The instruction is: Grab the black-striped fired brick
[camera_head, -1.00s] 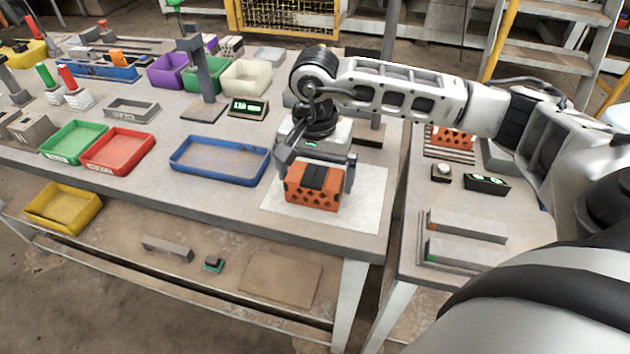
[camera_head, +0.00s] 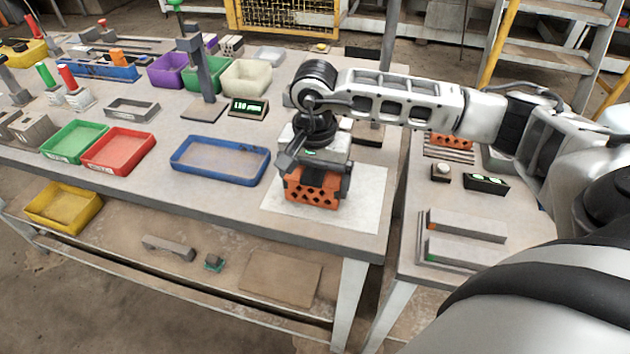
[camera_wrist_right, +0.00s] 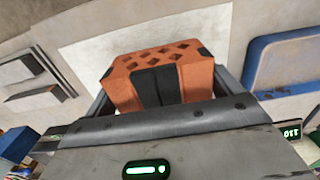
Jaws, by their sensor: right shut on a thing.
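The orange hollow brick with a black stripe (camera_head: 312,193) stands on a white sheet (camera_head: 365,199) near the front right corner of the table. Its front face shows several holes. My right gripper (camera_head: 317,180) is over it from above, shut on the brick, with a finger at each side. In the right wrist view the brick (camera_wrist_right: 118,93) shows between the fingers, with the black stripe running across its near face. The gripper body hides the brick's top in the head view. My left gripper is not in view.
A blue tray (camera_head: 178,160) lies left of the sheet, with red (camera_head: 97,157) and green (camera_head: 60,146) trays farther left. A display (camera_head: 247,107) stands behind. A second table at the right holds another orange brick (camera_head: 456,139) on slats. A gap separates the tables.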

